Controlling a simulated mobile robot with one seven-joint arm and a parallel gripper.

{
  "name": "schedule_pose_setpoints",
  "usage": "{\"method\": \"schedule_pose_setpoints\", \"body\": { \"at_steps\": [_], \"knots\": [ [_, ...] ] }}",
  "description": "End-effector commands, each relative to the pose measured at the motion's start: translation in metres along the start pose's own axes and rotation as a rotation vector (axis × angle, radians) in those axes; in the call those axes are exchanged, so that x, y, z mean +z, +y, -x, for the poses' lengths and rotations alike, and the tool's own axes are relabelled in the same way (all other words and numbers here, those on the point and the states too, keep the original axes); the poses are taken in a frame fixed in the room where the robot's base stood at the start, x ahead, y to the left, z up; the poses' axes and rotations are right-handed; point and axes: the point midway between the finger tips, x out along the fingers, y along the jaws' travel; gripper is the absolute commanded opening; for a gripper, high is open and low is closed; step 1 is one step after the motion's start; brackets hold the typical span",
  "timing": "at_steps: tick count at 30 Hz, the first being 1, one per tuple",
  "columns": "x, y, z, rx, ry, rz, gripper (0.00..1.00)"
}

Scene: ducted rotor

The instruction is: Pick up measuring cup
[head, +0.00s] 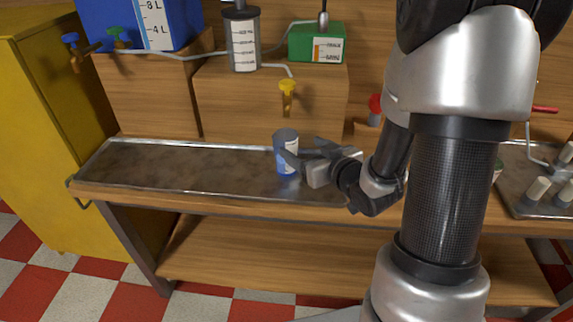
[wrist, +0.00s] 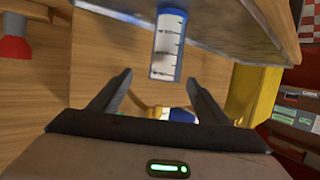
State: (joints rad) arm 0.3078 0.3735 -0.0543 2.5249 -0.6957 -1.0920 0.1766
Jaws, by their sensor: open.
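The measuring cup (head: 287,140) is a small blue cylinder with a white label, standing upright in the long metal tray (head: 170,168) near its right end. In the wrist view the cup (wrist: 167,45) shows a white scale and blue ends, just beyond and between the fingertips of my open gripper (wrist: 159,79). Nothing is held. I cannot tell whether a finger touches the cup.
A blue tank (head: 165,22), a clear graduated cylinder (head: 243,40) and a green box (head: 316,44) stand on wooden blocks behind the tray. A yellow tap (head: 287,88) hangs above it. A yellow cabinet (head: 40,130) stands left. The tray's left part is empty.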

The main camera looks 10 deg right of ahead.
Motion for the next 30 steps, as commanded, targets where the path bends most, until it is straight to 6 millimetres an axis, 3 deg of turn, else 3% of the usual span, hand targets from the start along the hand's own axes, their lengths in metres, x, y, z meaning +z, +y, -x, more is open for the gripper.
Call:
{"method": "schedule_pose_setpoints", "body": {
  "at_steps": [3,9,17,25,30],
  "knots": [
    [0.000,-0.003,-0.025,-0.008,-0.002,0.000,0.70],
    [0.000,-0.002,-0.058,-0.005,-0.002,0.000,0.70],
    [-0.002,-0.004,-0.076,-0.005,-0.001,-0.001,0.70],
    [-0.006,-0.010,-0.114,-0.005,-0.002,-0.001,0.70],
    [-0.007,-0.010,-0.121,-0.003,-0.002,-0.001,0.70]
  ]
}}
